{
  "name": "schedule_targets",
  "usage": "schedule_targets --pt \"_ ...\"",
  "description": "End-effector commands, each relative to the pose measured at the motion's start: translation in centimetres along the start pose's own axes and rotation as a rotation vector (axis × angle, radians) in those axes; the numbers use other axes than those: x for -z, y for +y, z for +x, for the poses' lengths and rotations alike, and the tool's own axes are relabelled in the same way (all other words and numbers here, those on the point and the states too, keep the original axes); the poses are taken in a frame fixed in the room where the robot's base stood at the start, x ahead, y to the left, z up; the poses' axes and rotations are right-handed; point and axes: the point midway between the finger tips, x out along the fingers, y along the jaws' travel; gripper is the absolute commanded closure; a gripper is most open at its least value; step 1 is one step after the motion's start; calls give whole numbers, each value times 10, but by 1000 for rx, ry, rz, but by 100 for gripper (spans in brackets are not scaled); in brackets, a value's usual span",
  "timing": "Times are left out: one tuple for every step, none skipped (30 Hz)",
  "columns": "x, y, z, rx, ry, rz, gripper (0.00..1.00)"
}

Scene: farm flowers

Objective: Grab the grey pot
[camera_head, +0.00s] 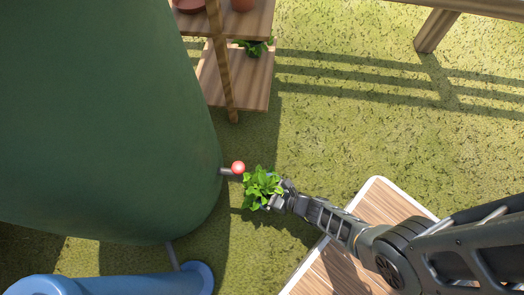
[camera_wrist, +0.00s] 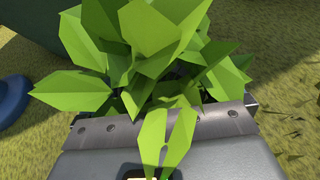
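A leafy green plant (camera_head: 262,186) is at the end of my arm in the head view, in front of the big green tank. My gripper (camera_head: 278,198) reaches it from the right, and the leaves overlap the gripper's end. In the wrist view the leaves (camera_wrist: 150,50) fill the space beyond the grey gripper body (camera_wrist: 160,135), and two leaves hang over it. The pot under the leaves is hidden, so its colour does not show. The fingers are hidden too, and I cannot tell whether they are closed on the pot.
The green tank (camera_head: 100,110) with a red-knobbed tap (camera_head: 238,168) stands close left of the plant. A blue object (camera_head: 120,283) is at bottom left. A wooden table (camera_head: 345,268) lies under my arm. A wooden shelf (camera_head: 240,85) with pots stands behind. Open grass is at right.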

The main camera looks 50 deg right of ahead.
Motion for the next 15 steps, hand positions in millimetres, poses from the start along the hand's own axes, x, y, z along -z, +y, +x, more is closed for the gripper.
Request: schedule_targets --pt "0 0 0 0 0 0 12" --pt "0 0 0 0 0 0 15" --pt "0 0 0 0 0 0 19" --pt "0 0 0 0 0 0 22" --pt "0 0 0 0 0 0 25" --pt "0 0 0 0 0 0 29" --pt "0 0 0 0 0 0 32" --pt "0 0 0 1 0 0 34" --pt "0 0 0 1 0 0 38" --pt "0 0 0 0 0 0 41" --pt "0 0 0 0 0 0 44" --pt "0 0 0 0 -1 0 46" --pt "0 0 0 0 -1 0 46" --pt "0 0 0 0 -1 0 46" --pt "0 0 0 0 -1 0 46"
